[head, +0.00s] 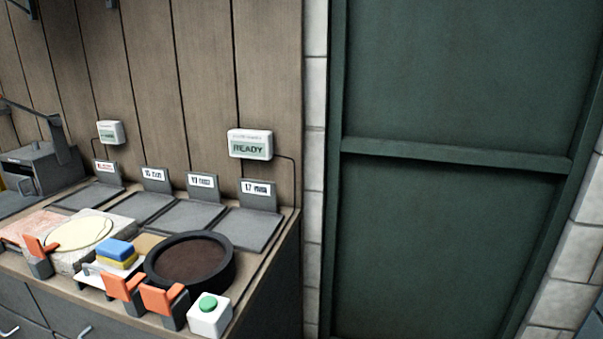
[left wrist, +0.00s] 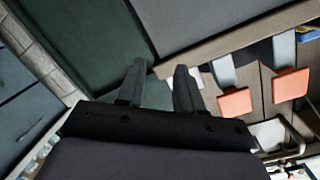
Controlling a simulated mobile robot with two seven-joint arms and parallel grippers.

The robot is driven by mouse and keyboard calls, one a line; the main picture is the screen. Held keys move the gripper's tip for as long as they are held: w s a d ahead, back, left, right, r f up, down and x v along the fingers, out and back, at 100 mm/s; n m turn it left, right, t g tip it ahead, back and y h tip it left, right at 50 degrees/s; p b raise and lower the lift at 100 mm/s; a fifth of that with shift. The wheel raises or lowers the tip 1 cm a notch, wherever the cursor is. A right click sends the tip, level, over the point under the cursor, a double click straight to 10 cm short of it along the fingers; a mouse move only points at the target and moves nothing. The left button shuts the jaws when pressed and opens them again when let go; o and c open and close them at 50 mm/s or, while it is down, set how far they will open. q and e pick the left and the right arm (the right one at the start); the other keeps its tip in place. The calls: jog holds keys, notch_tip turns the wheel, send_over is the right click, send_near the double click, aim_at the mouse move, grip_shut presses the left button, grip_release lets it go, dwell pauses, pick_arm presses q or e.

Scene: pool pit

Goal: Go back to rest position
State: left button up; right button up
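My left gripper (left wrist: 157,82) shows in the left wrist view. Its two dark fingers stand apart with nothing between them, so it is open and empty. Beyond the fingers is a dark green panel. Neither gripper shows in the head view, and my right gripper is in no view.
A workbench on the left bears a round black-rimmed dish (head: 190,262), a white box with a green button (head: 209,312), blue and yellow blocks (head: 115,250), orange-and-grey clamps (head: 163,298) and grey pads (head: 245,228). A display (head: 250,145) reads READY. A green door (head: 450,90) stands right.

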pick_arm(q)
jog(key=s+f+n+g+y, duration=0.2)
jog(key=s+f+n+g, duration=0.3)
jog(key=s+f+n, duration=0.5)
notch_tip(320, 180, up, 10)
jog(key=a+m+p, duration=0.1)
jog(key=p, duration=1.2)
jog(key=shift+s+y, duration=0.3)
jog(key=shift+s, duration=0.15)
jog(key=shift+a, duration=0.1)
